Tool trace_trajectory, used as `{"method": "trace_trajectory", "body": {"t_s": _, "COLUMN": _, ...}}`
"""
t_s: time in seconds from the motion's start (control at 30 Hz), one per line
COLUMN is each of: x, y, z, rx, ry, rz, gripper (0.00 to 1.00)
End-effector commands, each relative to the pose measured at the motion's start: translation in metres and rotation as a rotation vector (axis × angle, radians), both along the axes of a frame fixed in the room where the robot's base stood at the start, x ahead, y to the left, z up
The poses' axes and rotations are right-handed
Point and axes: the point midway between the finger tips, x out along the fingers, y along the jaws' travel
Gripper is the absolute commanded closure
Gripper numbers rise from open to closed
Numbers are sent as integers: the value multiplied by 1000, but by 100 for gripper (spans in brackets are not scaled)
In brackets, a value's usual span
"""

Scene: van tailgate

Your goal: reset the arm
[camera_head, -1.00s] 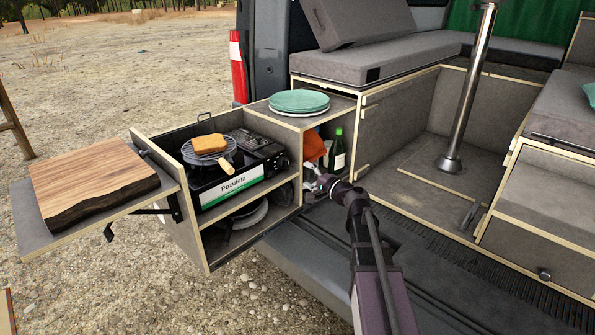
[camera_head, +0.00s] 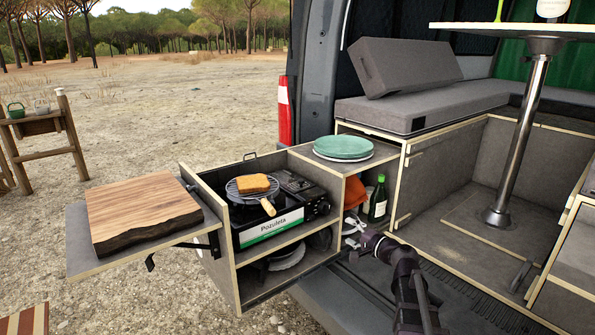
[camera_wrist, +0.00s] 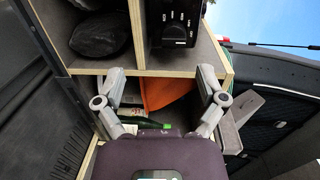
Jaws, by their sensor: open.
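My gripper (camera_head: 352,240) is at the front of the open cubby beside the stove, low in front of the green bottle (camera_head: 378,200). In the wrist view, its two grey fingers (camera_wrist: 162,74) are spread wide with nothing between them. Beyond them, the wrist view shows an orange cloth (camera_wrist: 165,95) and a green bottle lying across the picture (camera_wrist: 140,122), partly hidden by my wrist. My dark arm reaches in from the lower right of the head view.
The kitchen unit holds a stove (camera_head: 268,222) with toast (camera_head: 253,184) on a grill, and a stack of plates (camera_head: 343,147) on top. A wooden board (camera_head: 140,210) lies on the left flap. A table post (camera_head: 518,140) stands in the van.

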Motion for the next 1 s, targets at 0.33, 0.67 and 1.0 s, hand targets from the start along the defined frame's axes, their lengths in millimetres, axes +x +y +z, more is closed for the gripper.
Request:
{"method": "trace_trajectory", "body": {"t_s": 0.33, "x": -49, "y": 63, "z": -60, "rx": -351, "ry": 129, "rz": 232, "gripper": 10}}
{"method": "trace_trajectory", "body": {"t_s": 0.67, "x": -113, "y": 89, "z": -122, "rx": -732, "ry": 311, "rz": 459, "gripper": 10}}
{"method": "trace_trajectory", "body": {"t_s": 1.0, "x": -178, "y": 77, "z": -163, "rx": -1096, "ry": 529, "rz": 635, "gripper": 10}}
